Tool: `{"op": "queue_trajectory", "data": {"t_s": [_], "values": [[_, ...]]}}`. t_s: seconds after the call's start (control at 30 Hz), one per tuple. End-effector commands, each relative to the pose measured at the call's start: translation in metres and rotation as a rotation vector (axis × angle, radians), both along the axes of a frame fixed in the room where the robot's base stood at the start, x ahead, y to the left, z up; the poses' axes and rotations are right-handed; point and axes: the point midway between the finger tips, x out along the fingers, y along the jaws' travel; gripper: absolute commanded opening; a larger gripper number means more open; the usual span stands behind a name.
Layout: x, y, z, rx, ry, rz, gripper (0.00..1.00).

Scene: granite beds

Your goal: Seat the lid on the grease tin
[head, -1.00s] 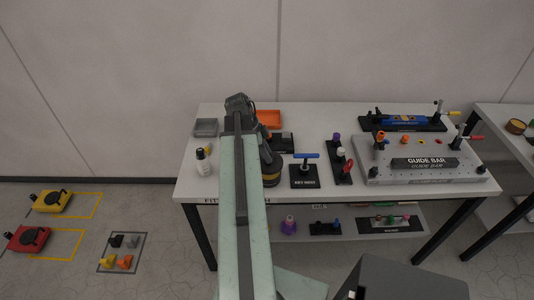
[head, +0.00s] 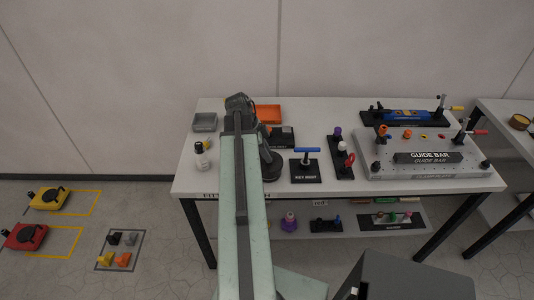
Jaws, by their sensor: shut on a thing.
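A small round brown and yellow tin (head: 519,122), which looks like the grease tin, stands on the second table at the far right edge of the view. My gripper (head: 271,170) points down over the left part of the main workbench, left of the key boot stand. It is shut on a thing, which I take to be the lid. My arm hides most of it now, and the fingertips are not clear. The gripper is far to the left of the tin.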

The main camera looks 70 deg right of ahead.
Motion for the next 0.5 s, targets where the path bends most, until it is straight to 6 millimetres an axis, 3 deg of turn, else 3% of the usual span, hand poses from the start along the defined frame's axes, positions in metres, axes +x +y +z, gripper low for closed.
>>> {"op": "queue_trajectory", "data": {"t_s": [0.5], "values": [[-0.001, -0.0007, -0.0087, 0.0, 0.0, -0.002, 0.0]]}}
